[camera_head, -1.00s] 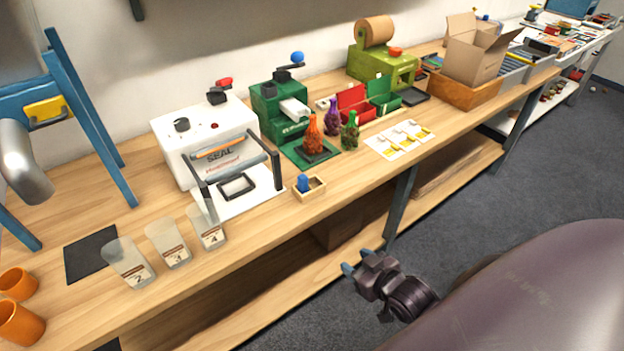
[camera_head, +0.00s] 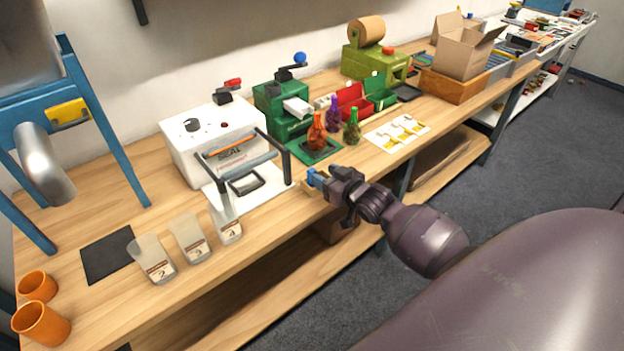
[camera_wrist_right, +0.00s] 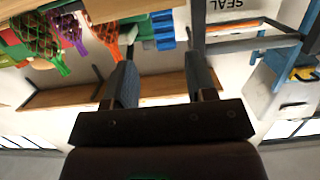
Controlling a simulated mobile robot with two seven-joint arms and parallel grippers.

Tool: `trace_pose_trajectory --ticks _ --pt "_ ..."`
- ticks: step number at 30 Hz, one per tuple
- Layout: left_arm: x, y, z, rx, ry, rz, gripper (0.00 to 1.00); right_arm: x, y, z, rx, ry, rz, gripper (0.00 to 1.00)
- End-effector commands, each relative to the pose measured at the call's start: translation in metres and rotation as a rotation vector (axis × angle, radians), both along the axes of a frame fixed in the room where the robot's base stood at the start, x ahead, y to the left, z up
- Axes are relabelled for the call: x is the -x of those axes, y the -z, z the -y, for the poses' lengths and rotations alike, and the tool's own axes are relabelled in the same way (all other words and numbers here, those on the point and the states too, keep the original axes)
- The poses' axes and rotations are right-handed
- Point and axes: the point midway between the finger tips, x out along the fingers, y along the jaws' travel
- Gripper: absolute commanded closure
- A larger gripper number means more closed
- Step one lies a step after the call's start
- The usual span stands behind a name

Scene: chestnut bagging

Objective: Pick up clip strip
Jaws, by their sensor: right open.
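The blue ribbed clip strip (camera_wrist_right: 163,30) shows in the right wrist view, just beyond and between the spread fingers, next to a light wooden holder. My right gripper (camera_head: 315,179) is open and is at the bench's front edge, to the right of the white sealer. In the right wrist view the open gripper (camera_wrist_right: 160,65) has nothing between its fingers. In the head view the fingertips overlap the holder's place, so the clip strip is hard to tell from them. My left gripper is not in view.
The white sealer (camera_head: 199,143) with its frame stands left of my gripper. Orange (camera_head: 317,134), purple and green net bags stand just behind it.

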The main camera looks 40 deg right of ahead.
Motion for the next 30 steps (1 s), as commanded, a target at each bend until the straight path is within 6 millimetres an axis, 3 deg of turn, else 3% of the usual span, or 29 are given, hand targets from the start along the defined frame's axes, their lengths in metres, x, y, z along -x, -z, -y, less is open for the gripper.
trace_pose_trajectory --ticks 12,22,30 --pt "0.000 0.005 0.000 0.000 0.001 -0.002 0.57 -0.044 0.011 -0.011 0.001 0.000 0.000 0.49" --pt "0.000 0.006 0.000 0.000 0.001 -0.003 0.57 -0.049 0.011 -0.011 0.000 -0.001 0.000 0.49" --pt "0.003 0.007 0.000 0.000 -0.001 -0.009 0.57 -0.049 0.011 -0.011 0.000 0.000 0.000 0.90"
